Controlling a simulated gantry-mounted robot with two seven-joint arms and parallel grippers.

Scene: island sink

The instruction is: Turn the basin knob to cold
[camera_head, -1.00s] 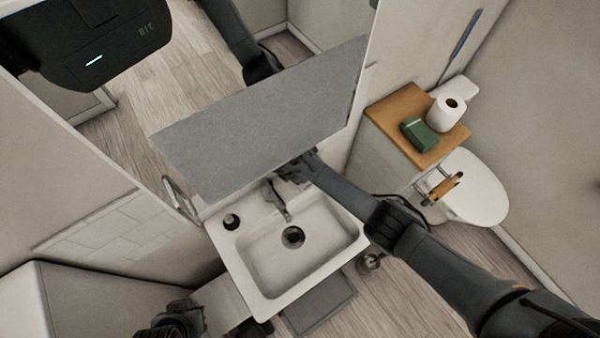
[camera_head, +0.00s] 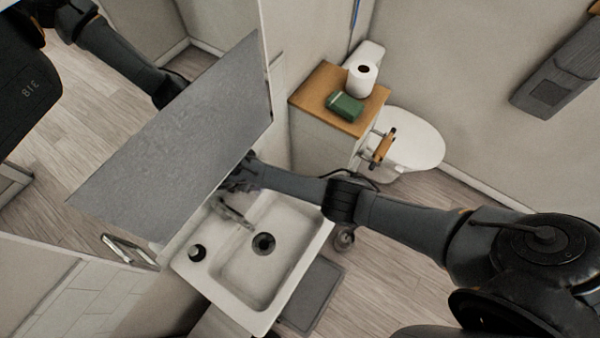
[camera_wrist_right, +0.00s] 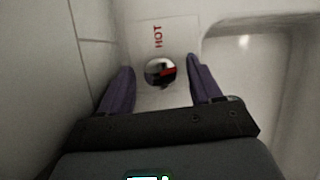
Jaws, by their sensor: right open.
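The white basin (camera_head: 290,222) stands left of centre in the head view, with a grey metal faucet (camera_head: 232,212) at its back edge. My right gripper (camera_head: 238,180) is at the back of the basin beside the faucet, under a grey panel, and hides the knob there. In the right wrist view a round, shiny knob (camera_wrist_right: 158,74) sits between the fingertips of my right gripper (camera_wrist_right: 160,66). The fingers are open on either side of it; contact cannot be told. A red HOT label (camera_wrist_right: 158,36) is beyond the knob.
A grey panel (camera_head: 180,135) overhangs the basin's back. A small dark bottle (camera_head: 197,252) stands on the left rim. A wooden-topped cabinet (camera_head: 315,92) with a paper roll (camera_head: 362,78) and green box (camera_head: 345,106) stands beside the toilet (camera_head: 412,140).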

